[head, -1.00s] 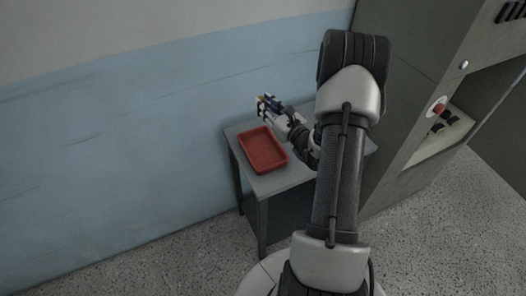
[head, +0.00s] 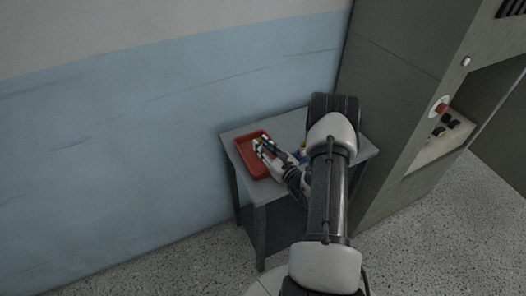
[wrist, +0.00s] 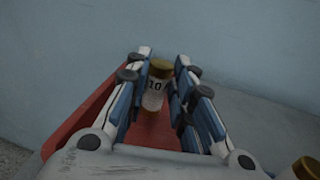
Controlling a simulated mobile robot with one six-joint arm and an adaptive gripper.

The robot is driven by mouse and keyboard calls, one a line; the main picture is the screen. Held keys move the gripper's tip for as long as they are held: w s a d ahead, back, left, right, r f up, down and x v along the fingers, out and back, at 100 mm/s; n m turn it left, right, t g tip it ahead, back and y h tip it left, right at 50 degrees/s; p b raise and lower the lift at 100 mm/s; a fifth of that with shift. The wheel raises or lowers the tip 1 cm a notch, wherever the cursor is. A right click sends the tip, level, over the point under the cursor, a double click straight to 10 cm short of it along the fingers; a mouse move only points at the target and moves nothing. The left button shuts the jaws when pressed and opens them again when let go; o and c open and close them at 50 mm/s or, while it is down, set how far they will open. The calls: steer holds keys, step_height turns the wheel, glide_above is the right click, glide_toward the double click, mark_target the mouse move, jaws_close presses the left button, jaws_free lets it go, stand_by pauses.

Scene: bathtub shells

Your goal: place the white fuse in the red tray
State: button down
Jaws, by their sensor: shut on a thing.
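My gripper (head: 262,146) is over the red tray (head: 247,162). In the wrist view my gripper (wrist: 160,88) is shut on the white fuse (wrist: 153,98), which has a gold cap and dark markings that look like "10". The fuse stands roughly upright between the two blue-padded fingers. The red tray (wrist: 78,127) shows behind and below the fingers in the wrist view. The fuse's lower end is partly hidden, and I cannot tell whether it touches the tray floor.
The tray lies on a grey table (head: 238,130) against a blue wall. A small yellow-topped object (head: 302,147) stands on the table right of the tray; a gold cap (wrist: 304,167) shows at the wrist view's lower right. A grey cabinet (head: 395,90) stands at the right.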

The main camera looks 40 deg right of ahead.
steer(key=shift+f, duration=0.6)
steer(key=shift+f, duration=0.15)
steer(key=c, duration=1.4)
jaws_free()
